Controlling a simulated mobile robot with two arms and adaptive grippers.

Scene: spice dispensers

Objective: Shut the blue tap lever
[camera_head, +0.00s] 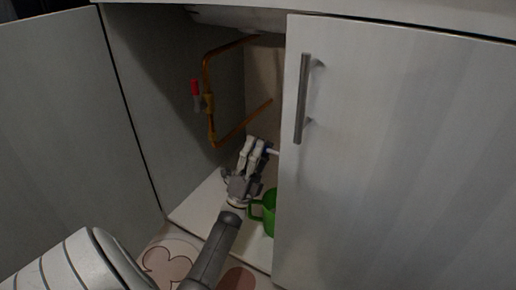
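A small dark-blue patch (266,151), which may be the blue tap lever, shows beside my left gripper's fingers at the left edge of the closed right door. Most of it is hidden, and I cannot tell its angle. My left gripper (252,147) reaches into the open left half of the cupboard, its fingers pointing up next to the blue patch. I cannot tell whether the fingers touch it, or whether they are open or shut. My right gripper is not in view.
A copper pipe (207,67) with a red lever (195,88) runs along the cupboard's left inner wall. A green mug (268,212) stands on the white cupboard floor (198,205), close to my gripper. The right door (400,150) with its metal handle (302,98) is closed; the left door (70,110) stands open.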

